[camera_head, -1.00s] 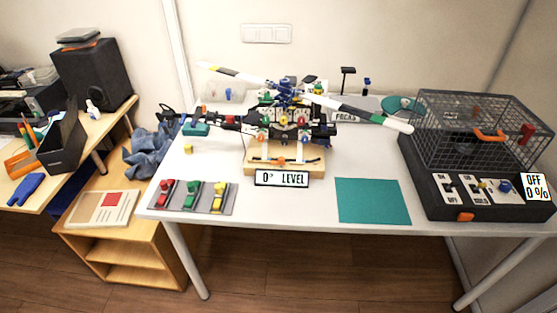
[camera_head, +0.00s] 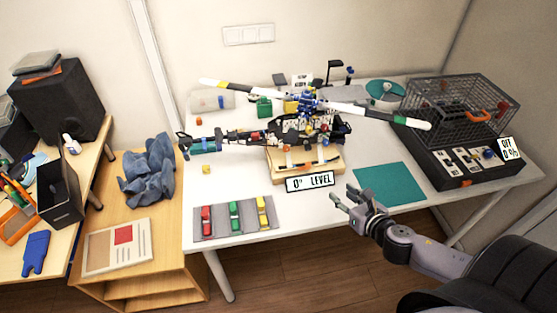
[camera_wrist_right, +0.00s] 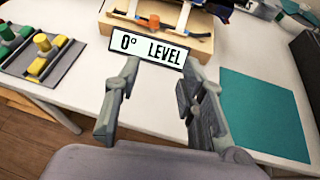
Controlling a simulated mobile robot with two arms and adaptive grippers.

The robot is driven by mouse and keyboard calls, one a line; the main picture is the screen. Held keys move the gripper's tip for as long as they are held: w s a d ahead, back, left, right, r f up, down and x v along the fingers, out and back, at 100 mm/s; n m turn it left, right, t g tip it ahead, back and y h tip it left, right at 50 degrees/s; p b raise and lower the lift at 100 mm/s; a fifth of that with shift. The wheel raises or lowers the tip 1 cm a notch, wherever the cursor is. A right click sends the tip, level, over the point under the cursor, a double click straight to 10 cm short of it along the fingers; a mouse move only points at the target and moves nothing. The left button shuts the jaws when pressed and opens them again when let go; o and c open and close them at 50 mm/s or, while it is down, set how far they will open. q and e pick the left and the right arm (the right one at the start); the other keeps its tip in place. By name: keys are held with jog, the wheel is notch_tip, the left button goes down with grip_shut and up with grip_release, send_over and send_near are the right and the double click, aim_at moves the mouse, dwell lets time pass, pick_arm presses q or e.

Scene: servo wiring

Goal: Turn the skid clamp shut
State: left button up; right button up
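A model helicopter (camera_head: 295,128) stands on a wooden block (camera_head: 328,170) at the table's middle. An orange piece, which seems to be the skid clamp (camera_head: 309,166), sits by the skid bar at the block's front. It also shows at the top of the right wrist view (camera_wrist_right: 154,22). A "0° LEVEL" sign (camera_head: 310,181) is at the block's front. My right gripper (camera_head: 345,196) is open and empty near the table's front edge, right of and nearer than the sign. In the right wrist view its fingers (camera_wrist_right: 158,92) are apart, below the sign. My left gripper is not in view.
A grey tray with red, green and yellow clamps (camera_head: 222,222) lies left at the table's front. A teal mat (camera_head: 390,184) lies right of the block. A wire cage (camera_head: 460,105) on a black switch box (camera_head: 425,155) stands farther right. The helicopter's long rotor (camera_head: 365,110) reaches sideways.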

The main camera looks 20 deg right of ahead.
jog(key=a+r+n, duration=0.1)
jog(key=r, duration=0.1)
jog(key=p, duration=0.1)
send_near(310, 166)
jog(key=shift+y, duration=0.3)
jog(key=x, duration=0.7)
jog(key=shift+d, duration=0.15)
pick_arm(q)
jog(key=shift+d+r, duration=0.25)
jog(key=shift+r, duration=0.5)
pick_arm(e)
jog(key=shift+w+f, duration=0.3)
jog(key=shift+w, duration=0.35)
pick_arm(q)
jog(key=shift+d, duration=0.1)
pick_arm(e)
jog(key=shift+c, duration=0.4)
jog(key=shift+c, duration=0.8)
grip_shut()
